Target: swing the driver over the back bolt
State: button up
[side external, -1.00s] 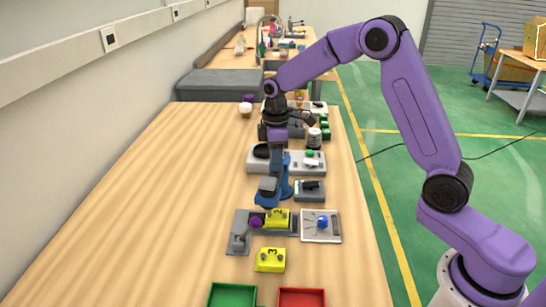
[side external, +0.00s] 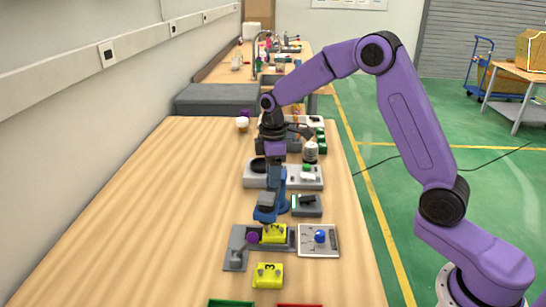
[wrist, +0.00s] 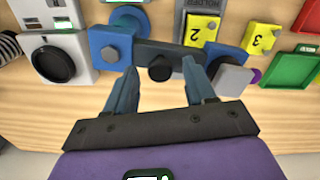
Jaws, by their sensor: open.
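The driver has a blue post (wrist: 110,46) and a dark swing arm (wrist: 180,58) with a black knob (wrist: 160,68). Its blue-and-grey head (wrist: 231,78) is at the arm's right end in the wrist view; it also shows in the side view (side external: 266,205). Yellow block 2 (wrist: 201,30) sits in a grey fixture (side external: 237,250), close beside the head. Its bolts are too small and partly hidden to tell front from back or which lies under the head. My gripper (wrist: 161,70) is open, fingers either side of the knob; I cannot tell if they touch it.
Yellow block 3 (side external: 268,275) stands near the fixture, with a white panel with a blue knob (side external: 320,237) to its right. Green (side external: 231,303) and red (side external: 299,305) trays lie at the near edge. A grey unit (side external: 255,179) stands behind. The table's left side is clear.

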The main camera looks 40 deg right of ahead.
notch_tip(320, 180, up, 17)
jog(key=shift+r, duration=0.15)
dwell(0.4)
dwell(0.3)
jog(key=s+a+f, duration=0.2)
jog(key=s+a, duration=0.1)
jog(key=s, duration=0.5)
jog(key=s+a+f, duration=0.2)
jog(key=s+a, duration=0.1)
jog(key=s, duration=0.6)
jog(key=s+d+f, duration=0.2)
jog(key=s+f, duration=0.2)
jog(key=s, duration=0.5)
jog(key=s+d+f+n, duration=0.1)
jog(key=s+d+f, duration=0.2)
jog(key=s, duration=0.7)
jog(key=shift+s+d+f, duration=0.25)
jog(key=shift+d+f, duration=0.05)
jog(key=shift+f, duration=0.1)
